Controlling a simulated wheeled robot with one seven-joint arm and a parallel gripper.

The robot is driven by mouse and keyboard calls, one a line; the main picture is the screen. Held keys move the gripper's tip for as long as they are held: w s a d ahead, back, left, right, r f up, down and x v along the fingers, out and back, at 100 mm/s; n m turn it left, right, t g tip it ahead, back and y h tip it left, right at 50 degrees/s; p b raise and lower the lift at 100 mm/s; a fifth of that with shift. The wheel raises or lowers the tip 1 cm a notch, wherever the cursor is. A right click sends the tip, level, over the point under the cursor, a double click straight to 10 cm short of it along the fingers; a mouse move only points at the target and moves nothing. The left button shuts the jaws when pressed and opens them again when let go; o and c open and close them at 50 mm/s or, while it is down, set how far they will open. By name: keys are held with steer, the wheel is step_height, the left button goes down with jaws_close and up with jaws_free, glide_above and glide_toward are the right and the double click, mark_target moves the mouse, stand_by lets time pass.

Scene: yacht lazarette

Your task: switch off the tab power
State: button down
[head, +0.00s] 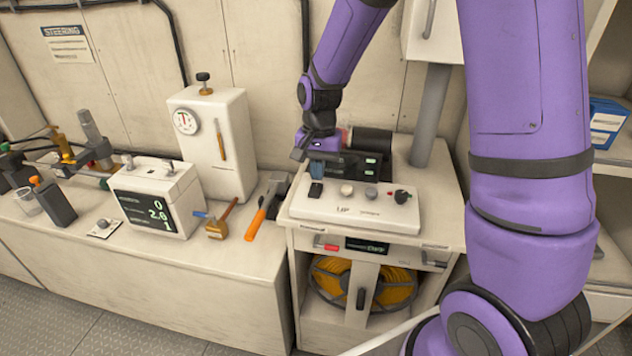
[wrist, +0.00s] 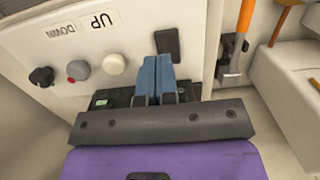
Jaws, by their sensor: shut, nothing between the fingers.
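A white control panel (head: 345,212) labelled UP and DOWN lies on the cabinet top. It carries a black rocker switch (head: 316,189), a pale button, a grey-and-red button and a black knob (head: 400,196). In the wrist view the rocker (wrist: 166,44) sits at the panel's right end. No label for tab power is readable, and the rocker's position is unclear. My gripper (head: 316,170) has blue fingers, shut and empty. In the wrist view the fingertips (wrist: 157,62) appear close to the rocker; I cannot tell whether they touch it.
A black device with green displays (head: 370,163) stands behind the panel, near my gripper. A grey post (head: 430,115) rises at the back right. An orange-handled hammer (head: 262,212) and a white meter box (head: 160,200) are to the left. A small display (head: 367,246) is below.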

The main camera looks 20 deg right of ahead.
step_height(320, 180, up, 10)
steer(key=s, duration=0.1)
steer(key=shift+a+r, duration=0.2)
steer(key=shift+a, duration=0.25)
steer(key=shift+s, duration=0.1)
steer(key=s+d+r+n+t, duration=0.2)
steer(key=s+r, duration=0.4)
steer(key=s, duration=0.5)
steer(key=s+d+r+n+t, duration=0.3)
steer(key=s+r+n+t, duration=0.1)
steer(key=s, duration=0.8)
step_height(320, 180, up, 2)
steer(key=shift+s+r+n+h, duration=0.15)
steer(key=shift+r+n+h, duration=0.15)
steer(key=shift+n, duration=0.3)
steer(key=shift+d, duration=0.1)
